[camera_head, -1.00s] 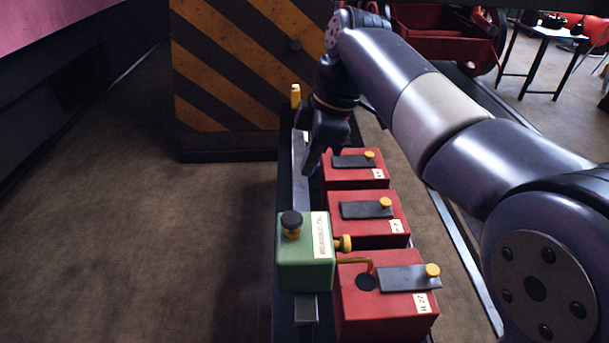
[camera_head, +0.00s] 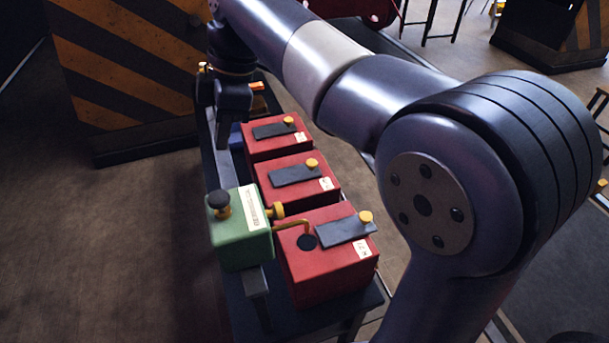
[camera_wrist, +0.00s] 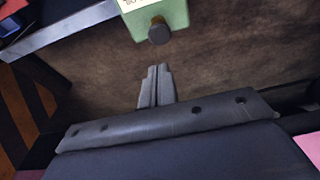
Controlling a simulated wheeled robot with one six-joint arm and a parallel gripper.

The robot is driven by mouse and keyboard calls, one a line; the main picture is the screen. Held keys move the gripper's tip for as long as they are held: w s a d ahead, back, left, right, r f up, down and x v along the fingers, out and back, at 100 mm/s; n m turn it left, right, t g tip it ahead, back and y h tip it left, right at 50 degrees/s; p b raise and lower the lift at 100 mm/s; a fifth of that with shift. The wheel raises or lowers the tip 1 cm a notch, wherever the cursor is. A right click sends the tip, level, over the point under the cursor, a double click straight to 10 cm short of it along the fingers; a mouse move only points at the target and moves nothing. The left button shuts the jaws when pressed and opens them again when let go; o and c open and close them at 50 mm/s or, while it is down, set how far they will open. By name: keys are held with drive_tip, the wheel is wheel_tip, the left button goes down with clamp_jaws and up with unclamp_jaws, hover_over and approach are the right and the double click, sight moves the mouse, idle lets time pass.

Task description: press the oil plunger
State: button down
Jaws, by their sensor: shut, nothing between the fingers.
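The green oiler box (camera_head: 243,243) sits on a metal rail in the head view. Its plunger, a black knob (camera_head: 218,200) on a yellow collar, stands up from its top. A bent yellow spout (camera_head: 290,224) reaches from the oiler to an open dark hole in the nearest red box (camera_head: 325,275). My gripper (camera_head: 222,140) is farther along the rail, apart from the plunger, its tips partly unclear. In the wrist view my gripper (camera_wrist: 158,70) is shut and empty; the plunger knob (camera_wrist: 159,32) and oiler (camera_wrist: 160,12) show just beyond the fingertips in the picture.
Two more red boxes, a middle one (camera_head: 318,190) and a far one (camera_head: 268,150), stand in a row, their dark lids with yellow knobs. A striped barrier (camera_head: 130,70) stands behind on the left. Brown floor (camera_head: 110,240) left of the rail is clear.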

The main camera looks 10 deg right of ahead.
idle(0.8)
drive_tip(key=d+y+b, duration=0.2)
drive_tip(key=b, duration=0.1)
drive_tip(key=w+d+g+y+b, duration=0.1)
drive_tip(key=d+y+b, duration=0.2)
drive_tip(key=b, duration=0.1)
drive_tip(key=shift+w+d+f, duration=0.1)
drive_tip(key=shift+w+f, duration=0.05)
drive_tip(key=shift+f, duration=0.05)
drive_tip(key=shift+f, duration=0.1)
approach(212, 197)
drive_tip(key=a, duration=0.3)
drive_tip(key=f, duration=0.2)
drive_tip(key=f+p, duration=0.1)
drive_tip(key=shift+s+a+f, duration=0.1)
drive_tip(key=shift+s+a, duration=0.2)
drive_tip(key=shift+s, duration=0.1)
drive_tip(key=shift+f, duration=0.55)
